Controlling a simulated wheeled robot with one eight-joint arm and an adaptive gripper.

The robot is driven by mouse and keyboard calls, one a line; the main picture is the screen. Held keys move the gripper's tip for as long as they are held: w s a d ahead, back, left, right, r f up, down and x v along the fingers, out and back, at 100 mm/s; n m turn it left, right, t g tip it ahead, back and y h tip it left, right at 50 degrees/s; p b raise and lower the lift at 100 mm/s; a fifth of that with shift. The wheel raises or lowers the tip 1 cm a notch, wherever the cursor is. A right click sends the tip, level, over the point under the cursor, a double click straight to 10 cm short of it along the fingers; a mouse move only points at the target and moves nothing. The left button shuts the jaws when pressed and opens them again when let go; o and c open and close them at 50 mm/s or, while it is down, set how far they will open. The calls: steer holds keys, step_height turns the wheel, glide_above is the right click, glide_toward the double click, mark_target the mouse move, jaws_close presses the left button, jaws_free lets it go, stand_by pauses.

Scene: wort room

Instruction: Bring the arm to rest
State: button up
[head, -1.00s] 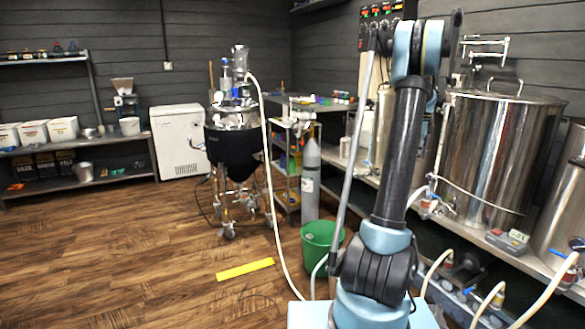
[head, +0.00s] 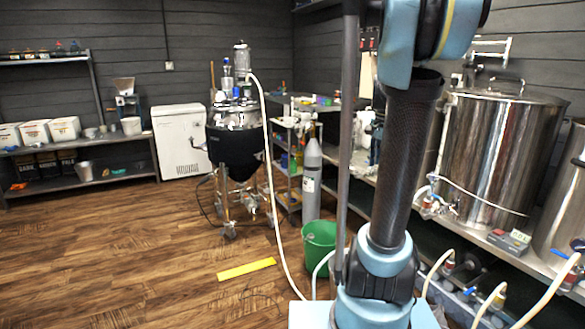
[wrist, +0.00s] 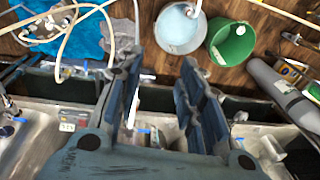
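My arm (head: 405,165) stands upright in the right half of the head view. Its upper joint runs out of the top of the picture, and my gripper is outside that view. In the wrist view my gripper (wrist: 160,64) points down over the steel bench, with its two dark blue-grey fingers apart. Nothing shows held between them. The bench and floor lie beyond the fingertips.
Steel kettles (head: 503,155) stand on a bench (head: 465,232) close at the right. A green bucket (head: 318,242) and a grey gas cylinder (head: 312,180) stand near a dark fermenter (head: 236,150). Hoses (head: 271,190) trail down. The wooden floor (head: 120,255) at left is mostly clear.

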steer(key=s+a+f+n, duration=0.3)
steer(key=s+f+n, duration=0.1)
steer(key=s, duration=0.4)
steer(key=s+a+f+n, duration=0.4)
steer(key=s+f, duration=0.2)
steer(key=s, duration=0.2)
steer(key=s+a+f+n+t, duration=0.1)
steer(key=s+a+f+n, duration=0.3)
steer(key=s, duration=0.4)
steer(key=shift+a+f+n, duration=0.25)
steer(key=shift+f+n, duration=0.25)
steer(key=shift+f, duration=0.3)
